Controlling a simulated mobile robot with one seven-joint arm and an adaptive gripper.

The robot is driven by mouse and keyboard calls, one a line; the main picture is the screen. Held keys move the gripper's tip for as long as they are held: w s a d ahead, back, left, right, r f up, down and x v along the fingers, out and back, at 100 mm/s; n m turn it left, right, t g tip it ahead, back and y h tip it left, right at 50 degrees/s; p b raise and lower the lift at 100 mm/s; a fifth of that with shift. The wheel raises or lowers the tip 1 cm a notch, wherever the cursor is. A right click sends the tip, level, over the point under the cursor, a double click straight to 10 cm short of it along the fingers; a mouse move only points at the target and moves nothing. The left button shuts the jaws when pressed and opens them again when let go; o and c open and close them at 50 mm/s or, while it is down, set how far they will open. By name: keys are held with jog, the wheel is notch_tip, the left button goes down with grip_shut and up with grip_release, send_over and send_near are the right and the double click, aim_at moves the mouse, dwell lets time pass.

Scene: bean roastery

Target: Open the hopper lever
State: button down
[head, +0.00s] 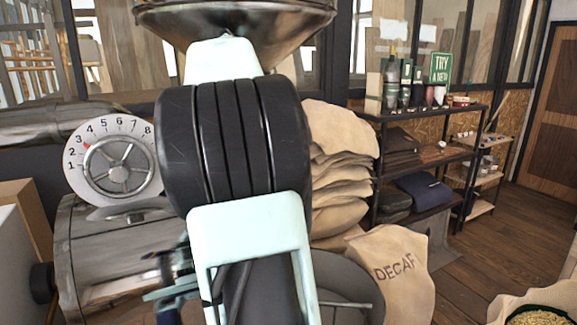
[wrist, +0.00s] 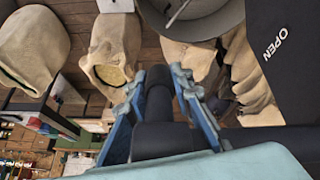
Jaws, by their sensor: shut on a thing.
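In the wrist view the two blue fingers of my gripper (wrist: 155,80) are shut on a black round lever handle (wrist: 154,112), one finger on each side of it. A dark panel (wrist: 282,80) to the right carries the word OPEN. In the head view the metal hopper (head: 165,16) is at the top, partly behind my arm. Part of my gripper (head: 168,288) shows low at the left of my arm, in front of the grey machine body (head: 105,250). The lever handle is hidden there by my arm.
A numbered dial (head: 112,160) faces front on the left. Stacked sacks (head: 340,165) and a DECAF sack (head: 392,275) stand to the right of my arm. A dark shelf (head: 425,165) with goods stands behind.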

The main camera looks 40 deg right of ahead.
jog(key=c, duration=1.7)
grip_release()
jog(key=shift+a, duration=0.1)
jog(key=shift+w+a+r, duration=0.1)
jog(key=shift+w+r, duration=0.05)
jog(key=shift+r, duration=0.1)
jog(key=w+a, duration=0.1)
jog(key=a, duration=0.3)
jog(key=w+a, duration=0.1)
jog(key=a, duration=0.3)
jog(key=w+a, duration=0.1)
jog(key=a, duration=0.2)
jog(key=shift+w+a+r, duration=0.25)
jog(key=shift+w+a, duration=0.05)
jog(key=shift+a, duration=0.1)
